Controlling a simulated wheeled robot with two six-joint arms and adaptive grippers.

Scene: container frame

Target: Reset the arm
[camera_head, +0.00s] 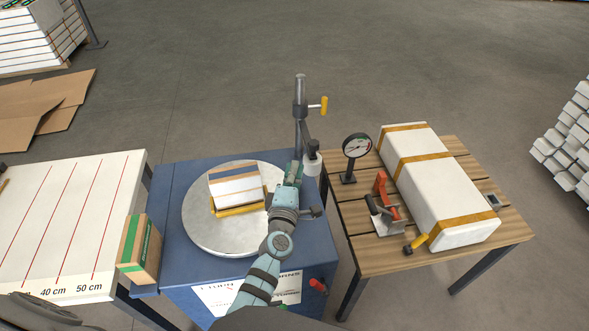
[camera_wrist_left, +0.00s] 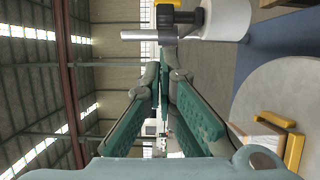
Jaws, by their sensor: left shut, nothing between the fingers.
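My left gripper (camera_head: 294,172) is shut and empty. It is above the right edge of the round grey turntable (camera_head: 205,232), beside the post (camera_head: 300,110) with a yellow handle. In the left wrist view its green-padded fingers (camera_wrist_left: 163,105) are close together, with nothing between them. A white and brown box (camera_head: 234,184) sits in a yellow bracket (camera_head: 240,210) on the turntable, apart from the gripper. The bracket also shows at the lower right of the left wrist view (camera_wrist_left: 292,150). My right gripper is not in view.
The blue machine (camera_head: 172,190) carries the turntable. A white roller (camera_head: 312,168) hangs by the post, close to the gripper. At right, a wooden table (camera_head: 375,262) holds a white strapped package (camera_head: 437,190), a gauge (camera_head: 356,146) and a red-handled tool (camera_head: 381,188). A carton (camera_head: 140,250) stands at left.

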